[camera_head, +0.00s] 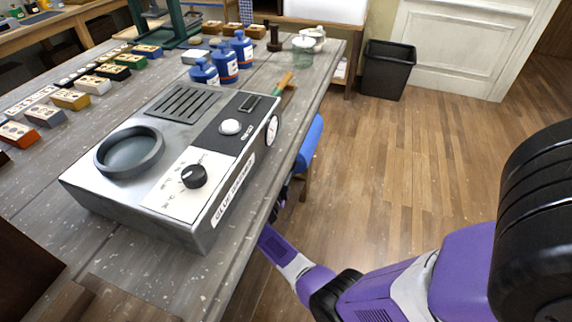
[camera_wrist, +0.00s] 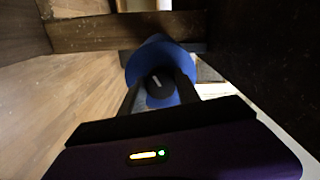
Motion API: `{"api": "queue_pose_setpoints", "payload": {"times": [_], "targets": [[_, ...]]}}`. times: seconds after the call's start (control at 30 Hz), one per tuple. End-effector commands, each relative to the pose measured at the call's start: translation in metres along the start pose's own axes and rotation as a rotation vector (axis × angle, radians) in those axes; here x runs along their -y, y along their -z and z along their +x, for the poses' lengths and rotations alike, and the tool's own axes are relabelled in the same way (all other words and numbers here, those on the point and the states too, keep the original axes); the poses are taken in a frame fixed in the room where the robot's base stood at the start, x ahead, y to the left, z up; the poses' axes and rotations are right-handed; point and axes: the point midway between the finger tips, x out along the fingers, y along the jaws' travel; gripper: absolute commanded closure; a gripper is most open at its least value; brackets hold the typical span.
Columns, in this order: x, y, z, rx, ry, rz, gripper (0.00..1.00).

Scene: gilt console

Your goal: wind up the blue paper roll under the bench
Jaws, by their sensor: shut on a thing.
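The blue paper roll (camera_head: 309,146) shows in the head view below the right edge of the bench (camera_head: 262,212); the bench top hides part of it. In the wrist view the blue roll (camera_wrist: 148,55) is seen end-on, with a dark round knob (camera_wrist: 158,86) bearing a pale mark at its near end. My gripper (camera_wrist: 158,82) has one finger on each side of this knob and is shut on it. In the head view my arm reaches in under the bench edge, and the fingertips are mostly hidden there.
A glue warmer (camera_head: 170,160) stands on the bench, with blue bottles (camera_head: 228,62) behind it. Dark wooden parts of the bench close in around the roll in the wrist view. The wooden floor (camera_head: 400,180) to the right is clear up to a black bin (camera_head: 388,70).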

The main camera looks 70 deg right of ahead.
Motion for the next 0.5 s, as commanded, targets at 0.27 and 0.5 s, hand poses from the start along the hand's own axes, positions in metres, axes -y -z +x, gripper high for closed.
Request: {"api": "queue_pose_setpoints", "payload": {"times": [0.27, 0.5], "targets": [[0.0001, -0.0006, -0.0009, 0.003, -0.002, -0.26, 1.0], [-0.0017, -0.0004, -0.0008, 0.004, -0.002, -0.447, 1.0]]}}
